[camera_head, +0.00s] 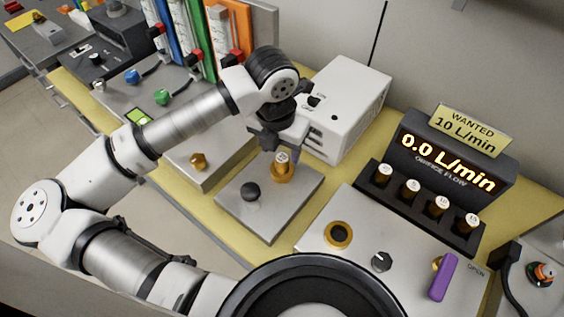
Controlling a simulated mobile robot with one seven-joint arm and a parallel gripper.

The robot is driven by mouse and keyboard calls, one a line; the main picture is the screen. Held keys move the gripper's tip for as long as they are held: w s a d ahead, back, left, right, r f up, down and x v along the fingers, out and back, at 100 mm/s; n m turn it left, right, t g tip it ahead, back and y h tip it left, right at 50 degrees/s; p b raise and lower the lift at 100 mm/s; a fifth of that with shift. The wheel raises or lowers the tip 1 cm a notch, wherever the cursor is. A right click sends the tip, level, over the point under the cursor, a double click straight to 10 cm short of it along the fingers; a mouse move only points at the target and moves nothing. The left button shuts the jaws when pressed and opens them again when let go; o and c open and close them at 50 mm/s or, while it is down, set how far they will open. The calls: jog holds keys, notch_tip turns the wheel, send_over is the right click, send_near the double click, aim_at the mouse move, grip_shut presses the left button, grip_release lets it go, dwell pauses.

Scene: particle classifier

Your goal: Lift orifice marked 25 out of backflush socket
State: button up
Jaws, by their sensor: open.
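A brass orifice (283,169) with a pale, marked top stands upright in the socket on the small grey plate (234,213). Its number is too small to read for sure. I take it for the orifice in the backflush socket; the socket itself is mostly hidden under it. My gripper (279,147) points down just above the orifice, with its jaws open near the orifice's top. I cannot tell whether the fingers touch it. A black knob (250,191) sits on the same plate, left of the orifice.
A white box (347,102) stands close behind my gripper. A dark rack (405,207) of several brass orifices sits right, below a display reading 0.0 L/min (446,162). The front panel has an empty brass ring socket (338,235) and a purple lever (443,277).

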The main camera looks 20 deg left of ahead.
aim_at(282, 158)
jog(key=shift+w+d+f+p, duration=0.15)
jog(key=shift+f+p, duration=0.2)
jog(key=shift+f, duration=0.75)
jog(key=shift+w+f+p, duration=0.15)
jog(key=shift+f+p, duration=0.2)
jog(key=shift+f, duration=0.7)
jog(key=c, duration=1.1)
jog(key=shift+c, duration=0.2)
jog(key=shift+r, duration=0.1)
